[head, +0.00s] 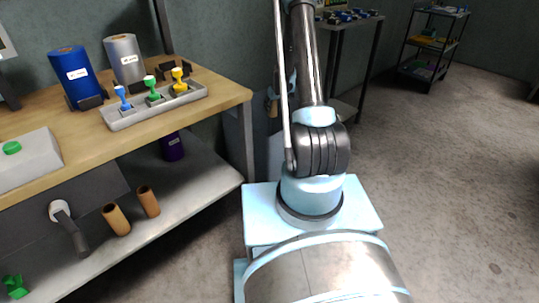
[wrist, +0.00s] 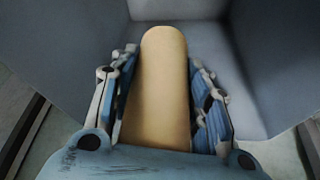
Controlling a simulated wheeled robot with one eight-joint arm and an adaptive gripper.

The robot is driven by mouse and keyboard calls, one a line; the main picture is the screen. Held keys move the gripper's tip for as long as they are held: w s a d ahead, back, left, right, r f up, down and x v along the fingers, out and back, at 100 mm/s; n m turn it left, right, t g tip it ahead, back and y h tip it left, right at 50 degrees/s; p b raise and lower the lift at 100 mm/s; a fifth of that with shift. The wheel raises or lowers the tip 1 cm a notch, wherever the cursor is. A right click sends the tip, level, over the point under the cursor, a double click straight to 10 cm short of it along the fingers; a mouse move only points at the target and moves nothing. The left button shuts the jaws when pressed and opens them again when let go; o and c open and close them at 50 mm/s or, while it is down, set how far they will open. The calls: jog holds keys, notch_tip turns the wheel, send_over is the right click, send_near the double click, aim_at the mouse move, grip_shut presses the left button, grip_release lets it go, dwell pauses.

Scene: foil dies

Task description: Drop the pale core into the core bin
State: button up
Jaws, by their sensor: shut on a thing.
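The pale core (wrist: 158,95) is a tan cylinder with a rounded end in the wrist view. My gripper (wrist: 163,66) is shut on it, with one blue finger along each side. Beyond the core are the grey inner walls and floor of an open bin (wrist: 72,55), likely the core bin. The core points into this bin; its height above the floor is hard to judge. In the head view my arm hides most of the gripper and core, and a grey bin side (head: 267,155) shows behind the arm.
A wooden bench (head: 225,90) at left holds a blue roll (head: 75,75), a silver roll (head: 124,58) and a grey tray (head: 120,122) of coloured stamps. Two brown tubes (head: 117,220) are on the lower shelf. Open floor (head: 440,180) lies at right.

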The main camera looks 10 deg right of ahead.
jog(key=o, duration=1.1)
jog(key=shift+o, duration=0.2)
jog(key=shift+r, duration=0.1)
jog(key=v, duration=1.1)
jog(key=shift+r, duration=0.3)
jog(key=shift+s, duration=0.2)
